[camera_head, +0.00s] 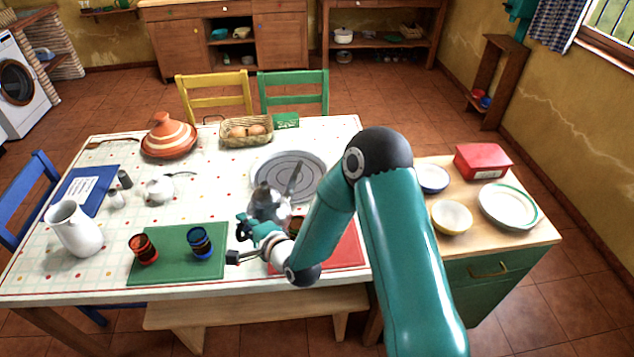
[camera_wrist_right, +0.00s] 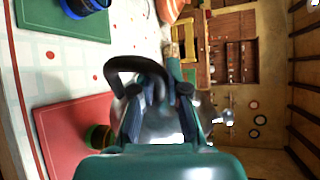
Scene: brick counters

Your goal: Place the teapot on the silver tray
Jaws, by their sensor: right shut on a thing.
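The silver teapot (camera_head: 266,205) is in my right gripper (camera_head: 254,229), just in front of the silver tray in the head view. In the right wrist view its shiny body (camera_wrist_right: 165,125) sits between the two fingers (camera_wrist_right: 158,112), and its dark curved handle (camera_wrist_right: 135,64) arches beside them. The gripper and arm partly cover the teapot. I cannot tell how high it is above the table. The round silver tray (camera_head: 275,161) lies on the table behind it, with a thin grey object (camera_head: 294,177) seen across it. My left gripper is in neither view.
A green mat (camera_head: 170,268) holds a red cup (camera_head: 143,249) and a blue cup (camera_head: 199,242). A red mat (camera_head: 345,250) lies under my right arm. A basket (camera_head: 246,132), a striped tagine (camera_head: 168,138) and a white pitcher (camera_head: 73,229) stand around. Bowls sit on the right counter.

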